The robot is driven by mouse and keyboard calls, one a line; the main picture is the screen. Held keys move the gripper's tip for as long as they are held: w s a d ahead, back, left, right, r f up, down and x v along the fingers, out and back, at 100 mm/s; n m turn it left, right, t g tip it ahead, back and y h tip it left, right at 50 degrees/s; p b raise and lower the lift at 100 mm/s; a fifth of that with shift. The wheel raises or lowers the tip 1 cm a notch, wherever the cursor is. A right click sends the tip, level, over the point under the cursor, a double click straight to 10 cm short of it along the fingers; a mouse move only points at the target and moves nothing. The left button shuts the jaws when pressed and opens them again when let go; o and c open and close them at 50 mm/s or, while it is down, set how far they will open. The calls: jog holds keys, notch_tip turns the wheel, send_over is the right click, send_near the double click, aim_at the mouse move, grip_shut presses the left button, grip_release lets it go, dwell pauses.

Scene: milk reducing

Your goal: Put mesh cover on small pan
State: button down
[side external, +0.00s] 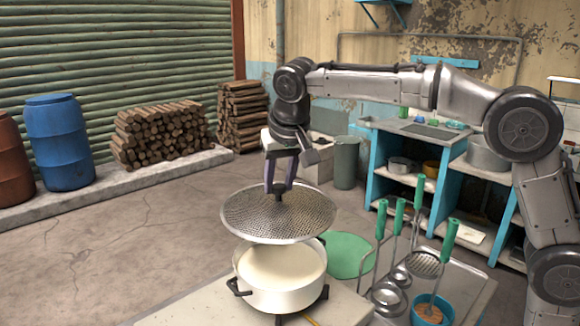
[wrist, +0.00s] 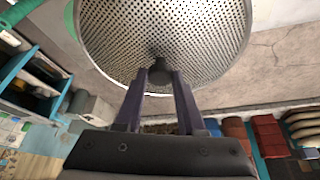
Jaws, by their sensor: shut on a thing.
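The mesh cover (side external: 290,218) is a round perforated metal disc with a dark central knob. My gripper (side external: 279,190) is shut on the knob and holds the cover in the air, slightly tilted. In the wrist view, my gripper's fingers (wrist: 159,80) close on the knob, and the mesh (wrist: 150,25) fills the top. The small pan (side external: 278,290) is white with dark handles and stands on a dark burner stand, filled with white milk (side external: 280,268). In the side view the cover hangs above the pan and hides its back rim.
Ladles and skimmers with green handles (side external: 398,217) hang at the right, close to the pan. A blue bowl (side external: 432,309) stands below them. A green round thing (side external: 346,255) lies behind the pan. The worktop (side external: 190,308) is clear at the left.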

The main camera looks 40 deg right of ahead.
aim_at(289, 217)
notch_tip(289, 217, down, 11)
jog(key=shift+d, duration=0.15)
dwell(0.7)
jog(key=shift+w+f, duration=0.1)
jog(key=shift+f, duration=0.5)
dwell(0.5)
jog(key=shift+c, duration=2.2)
grip_release()
jog(key=v, duration=1.4)
jog(key=v, duration=0.5)
jog(key=shift+r, duration=0.4)
